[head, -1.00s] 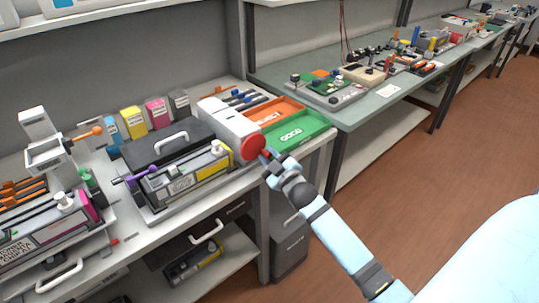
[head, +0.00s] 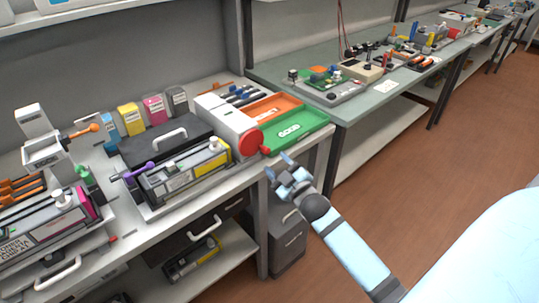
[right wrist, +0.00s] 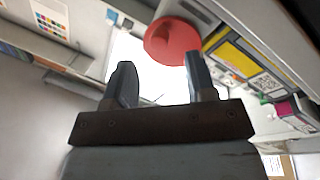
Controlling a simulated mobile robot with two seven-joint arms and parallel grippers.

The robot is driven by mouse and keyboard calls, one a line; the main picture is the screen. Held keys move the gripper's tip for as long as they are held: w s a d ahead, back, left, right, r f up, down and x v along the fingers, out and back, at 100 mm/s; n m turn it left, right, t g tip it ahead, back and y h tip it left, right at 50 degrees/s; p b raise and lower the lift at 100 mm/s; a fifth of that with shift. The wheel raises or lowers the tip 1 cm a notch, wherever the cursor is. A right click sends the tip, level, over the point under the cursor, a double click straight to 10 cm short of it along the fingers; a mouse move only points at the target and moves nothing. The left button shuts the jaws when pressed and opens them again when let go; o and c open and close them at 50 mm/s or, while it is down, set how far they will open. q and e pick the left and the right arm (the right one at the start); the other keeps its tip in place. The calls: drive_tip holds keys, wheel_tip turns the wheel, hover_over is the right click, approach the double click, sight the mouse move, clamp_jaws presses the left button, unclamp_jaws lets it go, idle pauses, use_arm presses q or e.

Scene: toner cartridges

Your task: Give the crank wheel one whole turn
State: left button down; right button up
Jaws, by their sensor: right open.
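The crank wheel (head: 249,142) is a red disc on the end of a white housing (head: 222,119) at the bench's right part. Its small red handle knob (head: 265,150) sticks out at the lower right of the disc. The wheel also shows in the right wrist view (right wrist: 172,40), beyond the fingers; the knob cannot be made out there. My right gripper (head: 279,165) is open and empty, a little to the right of and below the knob, apart from it. The two spread fingers also show in the right wrist view (right wrist: 160,85). My left gripper is out of view.
A toner cartridge (head: 185,175) with a yellow label lies in a cradle left of the wheel. A green tray (head: 310,123) and an orange tray (head: 283,106) sit behind the wheel. The bench's front edge is close below. Free air lies right of the gripper, over the floor.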

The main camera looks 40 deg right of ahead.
drive_tip(key=s+f, duration=0.1)
drive_tip(key=s, duration=0.7)
drive_tip(key=shift+a, duration=0.2)
drive_tip(key=shift+s, duration=0.1)
